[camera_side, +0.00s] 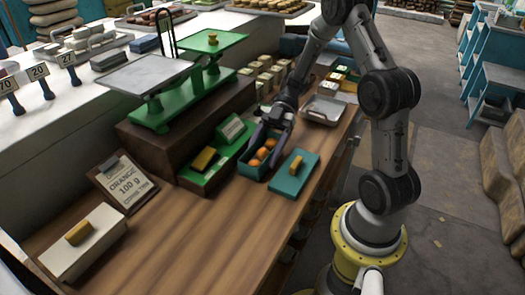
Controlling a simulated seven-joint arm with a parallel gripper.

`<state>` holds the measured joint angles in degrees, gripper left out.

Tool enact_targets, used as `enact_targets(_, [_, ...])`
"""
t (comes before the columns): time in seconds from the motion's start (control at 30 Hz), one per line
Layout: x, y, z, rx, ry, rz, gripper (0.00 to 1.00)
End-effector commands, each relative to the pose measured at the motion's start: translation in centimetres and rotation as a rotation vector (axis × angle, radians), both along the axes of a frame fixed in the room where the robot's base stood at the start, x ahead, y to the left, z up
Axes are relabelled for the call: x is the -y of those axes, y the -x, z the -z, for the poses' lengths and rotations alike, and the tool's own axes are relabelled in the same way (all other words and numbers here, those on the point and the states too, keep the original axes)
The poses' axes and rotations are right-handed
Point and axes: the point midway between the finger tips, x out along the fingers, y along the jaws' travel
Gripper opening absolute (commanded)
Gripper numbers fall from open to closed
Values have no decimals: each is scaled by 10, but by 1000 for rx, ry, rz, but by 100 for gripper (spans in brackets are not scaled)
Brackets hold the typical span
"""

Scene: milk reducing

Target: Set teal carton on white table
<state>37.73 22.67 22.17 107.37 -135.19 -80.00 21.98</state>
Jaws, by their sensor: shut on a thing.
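The teal carton (246,166) is an open teal box with a few orange round things inside, on the wooden counter in the middle of the side view. My gripper (268,139) points down at the carton's far end and is shut on it; the fingertips are partly hidden, so the exact contact is unclear. A teal lid-like slab (285,184) with a yellow handle lies just right of the carton. The white table (110,92) runs along the back left, behind the counter.
A green scale (156,117) with two pans stands on a dark block left of my gripper. The counter's front is clear.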

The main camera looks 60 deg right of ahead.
Motion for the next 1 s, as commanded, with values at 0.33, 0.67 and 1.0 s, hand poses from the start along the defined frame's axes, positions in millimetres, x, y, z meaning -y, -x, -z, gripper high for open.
enact_targets(0.33, [0,0,6,0,-1,0,73])
enact_targets(0.67, [0,-1,6,2,1,1,100])
enact_targets(1.0, [32,-3,-11,9,5,6,100])
